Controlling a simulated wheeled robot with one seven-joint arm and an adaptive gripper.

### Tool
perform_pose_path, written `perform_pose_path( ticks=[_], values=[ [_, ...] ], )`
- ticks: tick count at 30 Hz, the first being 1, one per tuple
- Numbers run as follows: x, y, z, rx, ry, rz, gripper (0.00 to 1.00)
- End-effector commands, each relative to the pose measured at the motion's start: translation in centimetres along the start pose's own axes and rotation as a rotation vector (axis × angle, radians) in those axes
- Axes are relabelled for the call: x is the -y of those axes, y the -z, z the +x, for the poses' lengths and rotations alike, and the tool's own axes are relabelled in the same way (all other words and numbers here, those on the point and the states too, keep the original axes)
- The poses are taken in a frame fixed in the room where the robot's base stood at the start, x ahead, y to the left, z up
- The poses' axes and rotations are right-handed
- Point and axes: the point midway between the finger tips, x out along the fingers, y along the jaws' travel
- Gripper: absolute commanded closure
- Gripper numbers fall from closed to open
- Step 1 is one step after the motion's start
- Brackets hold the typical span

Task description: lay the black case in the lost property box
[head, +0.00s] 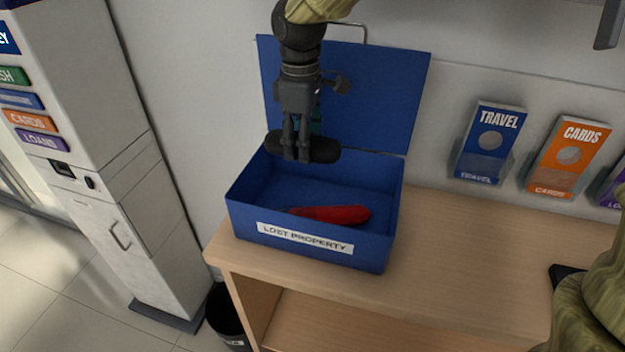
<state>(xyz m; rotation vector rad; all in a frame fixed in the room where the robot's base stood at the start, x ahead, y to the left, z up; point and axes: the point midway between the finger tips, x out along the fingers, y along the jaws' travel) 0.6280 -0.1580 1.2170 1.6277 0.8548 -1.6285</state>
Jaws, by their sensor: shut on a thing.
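The black case (322,151) is a dark oblong with rounded ends. My gripper (297,155) points down and is shut on it, and its fingers cover part of the case. The case hangs above the back part of the open lost property box (377,250), in front of the raised lid. The box is blue with a white "LOST PROPERTY" label on its front and stands on the wooden counter. A red oblong thing (345,214) lies on the box floor toward the front right.
The blue lid (385,90) stands upright behind my gripper. Travel (490,140) and cards (567,160) leaflet holders are at the right. A grey kiosk (100,150) stands at the left. A dark flat thing (563,274) lies at the right.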

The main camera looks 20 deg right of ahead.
Motion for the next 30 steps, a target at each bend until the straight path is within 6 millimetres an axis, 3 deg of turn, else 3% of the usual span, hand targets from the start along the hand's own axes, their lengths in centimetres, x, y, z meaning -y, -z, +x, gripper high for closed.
perform_pose_path(
  ticks=[11, 30],
  values=[
    [-6.9, -0.1, -0.3, -0.001, 0.000, 0.002, 0.70],
    [-6.3, -0.1, 11.3, 0.002, 0.000, 0.000, 0.70]
  ],
)
